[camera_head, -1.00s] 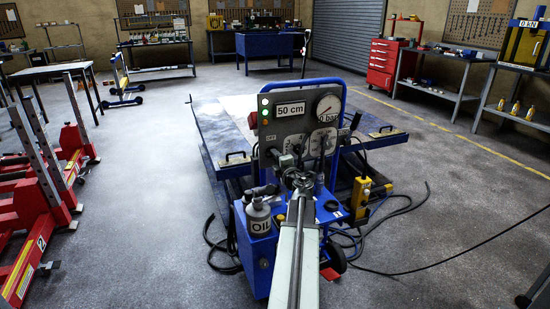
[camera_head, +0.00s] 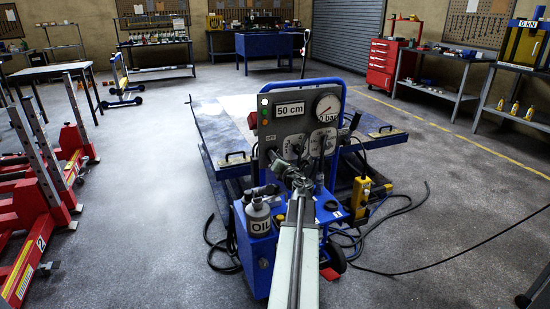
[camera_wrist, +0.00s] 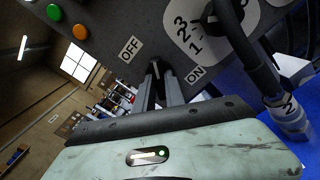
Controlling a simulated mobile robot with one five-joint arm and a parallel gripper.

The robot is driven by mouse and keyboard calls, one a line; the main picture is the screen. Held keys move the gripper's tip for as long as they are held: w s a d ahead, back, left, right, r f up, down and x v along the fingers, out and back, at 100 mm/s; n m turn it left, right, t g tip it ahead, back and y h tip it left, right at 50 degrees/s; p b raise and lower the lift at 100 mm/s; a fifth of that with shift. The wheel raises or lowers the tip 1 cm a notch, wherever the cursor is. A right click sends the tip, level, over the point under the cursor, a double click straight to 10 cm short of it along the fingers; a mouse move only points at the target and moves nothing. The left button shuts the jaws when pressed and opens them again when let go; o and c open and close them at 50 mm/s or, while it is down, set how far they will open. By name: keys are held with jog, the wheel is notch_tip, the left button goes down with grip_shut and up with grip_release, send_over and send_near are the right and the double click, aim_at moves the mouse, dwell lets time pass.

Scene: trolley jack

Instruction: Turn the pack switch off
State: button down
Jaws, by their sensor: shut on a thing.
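The blue pump cart (camera_head: 258,225) carries a grey upright panel (camera_head: 290,124). On the panel, in the wrist view, a small dark pack switch (camera_wrist: 154,70) sits between an OFF label (camera_wrist: 131,49) and an ON label (camera_wrist: 195,75). My gripper (camera_wrist: 161,82) is shut on the switch knob, with a finger on either side of it. The fingers hide part of the knob, so I cannot tell exactly where it points. In the head view my gripper (camera_head: 298,167) is in front of the panel's lower left and hides the switch.
A numbered selector (camera_wrist: 215,28) with a dark lever stands close beside the ON label. Green (camera_wrist: 54,12) and orange (camera_wrist: 79,33) lamps sit beyond the OFF label.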

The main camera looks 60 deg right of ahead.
jog(key=n, duration=0.7)
dwell(0.6)
jog(key=c, duration=1.4)
grip_release()
jog(key=v, duration=0.8)
jog(key=shift+w, duration=0.1)
